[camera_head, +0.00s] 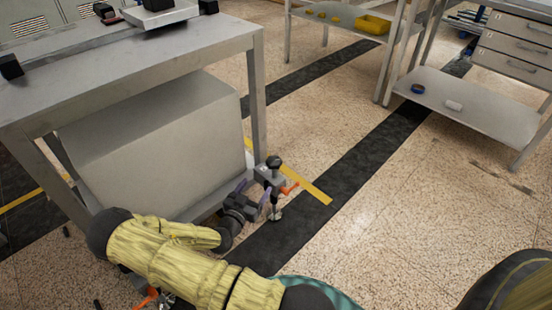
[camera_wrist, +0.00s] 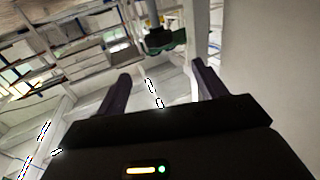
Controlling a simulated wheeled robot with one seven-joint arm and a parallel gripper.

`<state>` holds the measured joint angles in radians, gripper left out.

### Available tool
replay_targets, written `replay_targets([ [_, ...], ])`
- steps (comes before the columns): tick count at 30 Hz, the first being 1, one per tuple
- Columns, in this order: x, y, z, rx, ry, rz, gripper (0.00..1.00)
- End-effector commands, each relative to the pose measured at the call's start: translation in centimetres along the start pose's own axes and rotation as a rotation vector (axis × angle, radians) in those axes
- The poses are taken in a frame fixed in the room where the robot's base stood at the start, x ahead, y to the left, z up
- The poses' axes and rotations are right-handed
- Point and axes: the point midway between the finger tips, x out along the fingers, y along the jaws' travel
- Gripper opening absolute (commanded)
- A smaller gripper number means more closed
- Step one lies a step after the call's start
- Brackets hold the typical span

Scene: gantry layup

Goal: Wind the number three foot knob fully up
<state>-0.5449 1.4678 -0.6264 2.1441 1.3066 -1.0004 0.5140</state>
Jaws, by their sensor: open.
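A levelling foot with a black knob (camera_head: 274,162) on top is fixed by a grey bracket (camera_head: 268,177) to the near right corner of the bench. An orange tab (camera_head: 289,188) sticks out beside its stem, and its round pad (camera_head: 276,213) is at the floor. No number can be read on it. My gripper (camera_head: 254,192) is open, its purple fingers just left of the stem and below the black knob. In the wrist view my fingers (camera_wrist: 161,70) are spread with nothing between the tips. A dark knob-like part (camera_wrist: 158,39) on a grey stem shows beyond them.
The grey bench (camera_head: 150,60) carries a large grey box (camera_head: 155,140) underneath, left of my gripper. Another orange tab (camera_head: 147,298) shows low at the left, partly behind my arm. Floor to the right is open, up to a drawer bench (camera_head: 465,105).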

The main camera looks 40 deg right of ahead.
Motion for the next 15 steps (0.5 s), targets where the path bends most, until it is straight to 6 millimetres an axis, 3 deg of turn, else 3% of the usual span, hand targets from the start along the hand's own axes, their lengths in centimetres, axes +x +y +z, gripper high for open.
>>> replay_targets([
  [15, 8.3, 0.1, 0.4, 0.001, 0.001, 0.004, 0.71],
])
